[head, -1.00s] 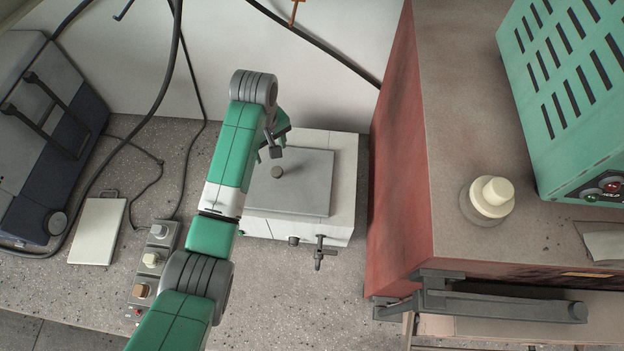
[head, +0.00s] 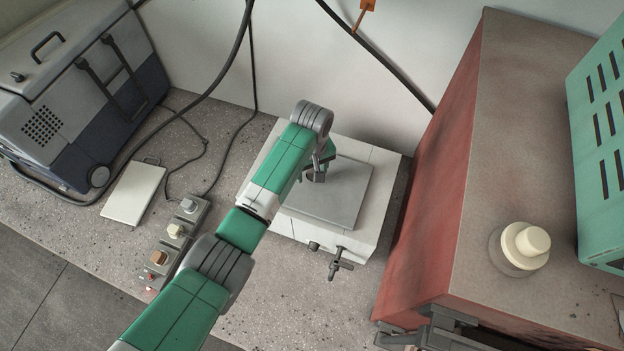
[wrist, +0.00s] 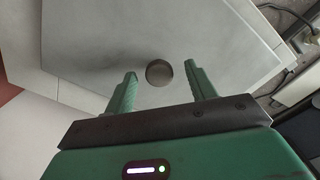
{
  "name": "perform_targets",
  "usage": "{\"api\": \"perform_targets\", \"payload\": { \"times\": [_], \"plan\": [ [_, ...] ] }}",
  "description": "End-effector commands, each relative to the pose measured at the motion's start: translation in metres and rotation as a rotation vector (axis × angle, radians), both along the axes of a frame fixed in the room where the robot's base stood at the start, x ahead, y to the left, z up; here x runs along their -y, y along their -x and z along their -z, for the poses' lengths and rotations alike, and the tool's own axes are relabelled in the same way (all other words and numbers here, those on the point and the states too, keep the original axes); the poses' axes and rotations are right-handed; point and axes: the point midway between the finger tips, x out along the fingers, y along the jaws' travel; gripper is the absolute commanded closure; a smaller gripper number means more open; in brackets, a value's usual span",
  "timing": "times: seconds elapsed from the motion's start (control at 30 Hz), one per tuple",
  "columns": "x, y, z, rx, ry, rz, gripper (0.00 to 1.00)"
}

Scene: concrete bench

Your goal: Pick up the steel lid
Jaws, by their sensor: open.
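The steel lid (head: 345,190) is a flat grey square plate lying on top of a white box (head: 375,205). In the wrist view the lid (wrist: 100,35) fills much of the upper middle, with its round knob (wrist: 159,73) showing dark grey. My gripper (head: 318,174) is above the lid at the knob and hides the knob in the head view. In the wrist view my gripper (wrist: 160,72) is open, with one green finger on each side of the knob and a gap to both. I cannot tell how far the fingertips reach down.
A tap-like valve (head: 340,262) sticks out from the box's front. A red-sided cabinet (head: 430,200) stands close on the right. A switch strip (head: 178,240), a white board (head: 133,193) and a grey-blue case (head: 90,110) are on the left. Cables run behind.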

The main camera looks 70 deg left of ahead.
Motion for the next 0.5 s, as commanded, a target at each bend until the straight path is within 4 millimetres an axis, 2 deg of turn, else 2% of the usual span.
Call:
{"api": "perform_targets", "payload": {
  "times": [0.17, 0.43, 0.5],
  "plan": [
    [0.0, -0.0002, -0.0003, 0.0, 0.0, 0.0, 0.46],
    [0.0, -0.0003, -0.0005, 0.0, 0.0, 0.0, 0.99],
    [0.0, -0.0003, -0.0006, 0.0, -0.001, 0.0, 1.0]
  ]
}}
